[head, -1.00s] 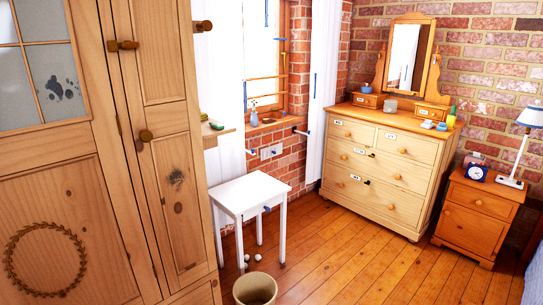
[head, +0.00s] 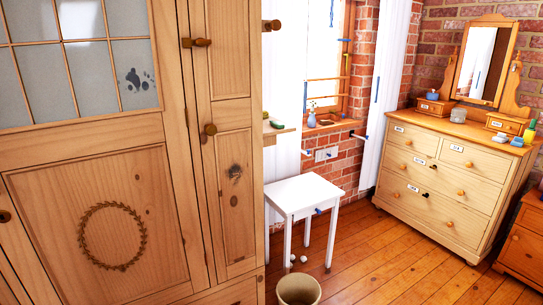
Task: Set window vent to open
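The window (head: 330,60) is in the brick wall right of the wardrobe, bright with daylight, with a wooden frame and white curtains at its sides. Thin blue and brass-coloured fittings show along its right side. Below the sill, a small white plate (head: 326,154) with dark openings is set in the brick, with blue-tipped pegs near it. I cannot tell which part is the vent or whether it is open. Neither of my grippers is in view.
A large wooden wardrobe (head: 90,200) fills the left. A white stool (head: 304,193) stands below the window, with a bin (head: 298,290) in front of it. A chest of drawers (head: 440,180) and a bedside cabinet (head: 524,245) stand right. Wooden floor (head: 400,265) is free between.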

